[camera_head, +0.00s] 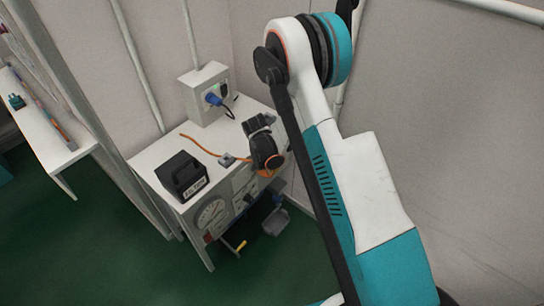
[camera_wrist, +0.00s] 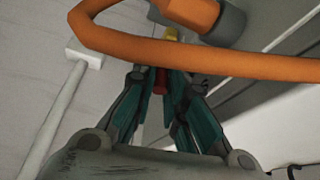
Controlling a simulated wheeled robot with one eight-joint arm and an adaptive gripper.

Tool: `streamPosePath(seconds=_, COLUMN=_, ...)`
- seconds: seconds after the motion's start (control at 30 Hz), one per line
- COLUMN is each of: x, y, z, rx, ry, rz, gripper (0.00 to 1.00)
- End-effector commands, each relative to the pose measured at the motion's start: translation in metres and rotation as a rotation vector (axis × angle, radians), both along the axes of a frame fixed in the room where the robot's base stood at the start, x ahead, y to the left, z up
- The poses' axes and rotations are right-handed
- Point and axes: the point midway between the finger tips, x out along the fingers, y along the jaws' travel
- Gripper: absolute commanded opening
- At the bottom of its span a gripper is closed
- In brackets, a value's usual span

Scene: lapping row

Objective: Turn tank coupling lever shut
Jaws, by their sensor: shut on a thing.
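In the wrist view, the teal fingers of my gripper (camera_wrist: 162,95) converge on a small red piece (camera_wrist: 160,80), which looks like the coupling lever. My gripper is shut on it, and the fingers hide much of it. A yellow end (camera_wrist: 171,34) shows just beyond the red piece. A thick orange hose (camera_wrist: 200,62) curves across in front of the fingertips and joins a grey fitting (camera_wrist: 228,22) at the top. In the head view, my arm covers part of the bench front, and the lever cannot be made out there.
The white bench (camera_head: 152,178) carries a black box with a handle (camera_head: 183,175) and a small grey block (camera_head: 227,160). A wall box with a blue plug (camera_head: 213,99) stands behind. A round gauge (camera_head: 211,214) sits on the bench front.

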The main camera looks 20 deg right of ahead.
Motion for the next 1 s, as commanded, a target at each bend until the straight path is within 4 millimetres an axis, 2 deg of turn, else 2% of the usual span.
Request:
streamPosePath(seconds=0.13, x=0.000, y=0.000, z=0.000, rx=0.001, ry=0.001, rz=0.000, gripper=0.00)
streamPosePath(seconds=0.17, x=0.000, y=0.000, z=0.000, rx=0.001, ry=0.001, rz=0.000, gripper=0.14)
streamPosePath(seconds=0.2, x=0.000, y=0.000, z=0.000, rx=0.001, ry=0.001, rz=0.000, gripper=0.21)
streamPosePath(seconds=0.53, x=0.000, y=0.000, z=0.000, rx=0.001, ry=0.001, rz=0.000, gripper=0.21)
streamPosePath(seconds=0.67, x=-0.002, y=0.002, z=0.007, rx=0.001, ry=0.002, rz=0.001, gripper=0.21)
streamPosePath(seconds=0.77, x=-0.005, y=0.005, z=0.019, rx=0.001, ry=0.002, rz=0.001, gripper=0.21)
streamPosePath(seconds=1.0, x=-0.018, y=0.017, z=0.059, rx=0.001, ry=0.002, rz=0.001, gripper=0.21)
